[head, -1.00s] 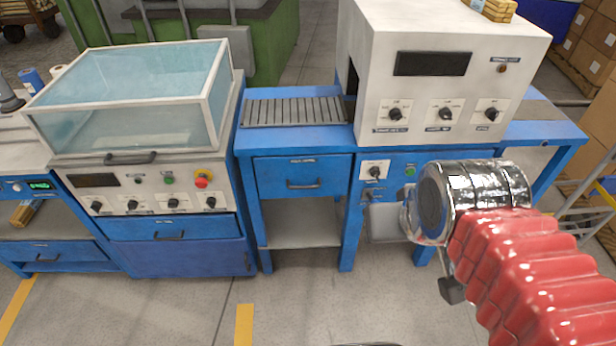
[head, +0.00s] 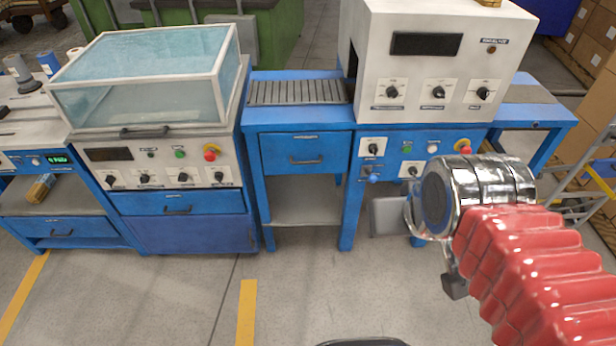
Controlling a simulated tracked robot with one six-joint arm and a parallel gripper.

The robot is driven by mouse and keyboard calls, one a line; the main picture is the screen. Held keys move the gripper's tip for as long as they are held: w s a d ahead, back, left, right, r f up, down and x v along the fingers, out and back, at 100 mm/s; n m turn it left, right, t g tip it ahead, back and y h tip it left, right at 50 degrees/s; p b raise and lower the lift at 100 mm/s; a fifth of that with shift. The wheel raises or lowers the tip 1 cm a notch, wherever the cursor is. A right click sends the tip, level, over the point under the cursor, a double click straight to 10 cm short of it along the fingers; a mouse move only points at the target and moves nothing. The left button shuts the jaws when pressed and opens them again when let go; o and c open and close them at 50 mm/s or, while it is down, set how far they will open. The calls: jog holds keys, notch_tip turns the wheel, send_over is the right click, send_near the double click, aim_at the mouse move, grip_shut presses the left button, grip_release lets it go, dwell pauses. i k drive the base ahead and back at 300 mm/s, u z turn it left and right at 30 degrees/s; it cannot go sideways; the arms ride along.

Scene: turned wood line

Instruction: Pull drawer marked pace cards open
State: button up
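Three blue drawers with dark bar handles show, all shut: one in the middle bench under the roller strip (head: 305,154), one under the glass-lidded machine (head: 150,204), and one low on the left bench (head: 45,229). Each has a small label too small to read, so I cannot tell which is marked pace cards. My arm comes in from the right, red-sleeved with a chrome end. My gripper (head: 455,285) seems to be the dark piece below the chrome; its fingers are not clear. It is apart from all the drawers, to their right.
A white control box (head: 440,60) stands on the blue bench, with knobs and buttons below it. The glass-lidded machine (head: 145,80) is at left. A metal cart (head: 585,190) and cardboard boxes (head: 590,130) are at right. Grey floor (head: 290,295) with yellow stripes is clear in front.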

aim_at(313, 151)
jog(key=k, duration=1)
jog(key=u, duration=0.55)
jog(key=i, duration=1.6)
jog(key=z, duration=0.55)
